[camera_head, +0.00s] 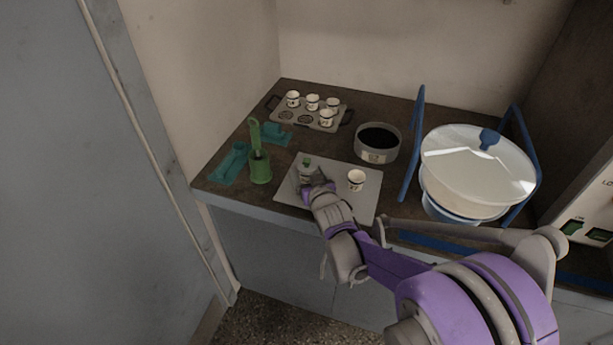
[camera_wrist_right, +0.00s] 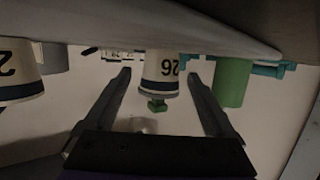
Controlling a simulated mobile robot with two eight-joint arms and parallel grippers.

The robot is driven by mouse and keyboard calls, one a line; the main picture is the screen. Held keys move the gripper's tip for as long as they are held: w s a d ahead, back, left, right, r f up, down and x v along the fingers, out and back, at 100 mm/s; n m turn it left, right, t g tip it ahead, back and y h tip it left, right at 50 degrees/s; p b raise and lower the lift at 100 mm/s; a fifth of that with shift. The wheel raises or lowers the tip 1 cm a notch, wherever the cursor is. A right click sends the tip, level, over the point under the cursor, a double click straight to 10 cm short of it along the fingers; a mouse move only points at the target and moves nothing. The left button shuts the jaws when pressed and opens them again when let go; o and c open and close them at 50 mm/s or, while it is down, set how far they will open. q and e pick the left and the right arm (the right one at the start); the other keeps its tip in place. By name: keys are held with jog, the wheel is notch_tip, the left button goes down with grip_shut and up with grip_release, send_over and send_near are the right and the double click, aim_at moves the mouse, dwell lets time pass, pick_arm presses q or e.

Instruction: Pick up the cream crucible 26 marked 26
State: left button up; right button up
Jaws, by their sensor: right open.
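The cream crucible 26 (camera_wrist_right: 161,70) shows upside down in the wrist view, with a dark 26 and a dark band. A small green knob (camera_wrist_right: 157,105) sits on its top. In the head view this crucible (camera_head: 304,172) stands on the grey mat (camera_head: 343,208), partly hidden by my right gripper (camera_head: 314,181). My right gripper is open, its two fingers to either side of the crucible in the wrist view, with gaps on both sides. I cannot tell how far the fingertips reach around it. My left gripper is not in view.
Another marked cup (camera_head: 356,180) stands on the mat to the right. A green holder (camera_head: 260,168) stands to the left. Behind are a tray (camera_head: 286,113) of several cups and a round grey sieve (camera_head: 377,155). A large lidded bowl (camera_head: 478,165) between blue bars is at right.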

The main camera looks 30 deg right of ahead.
grip_shut()
dwell(0.4)
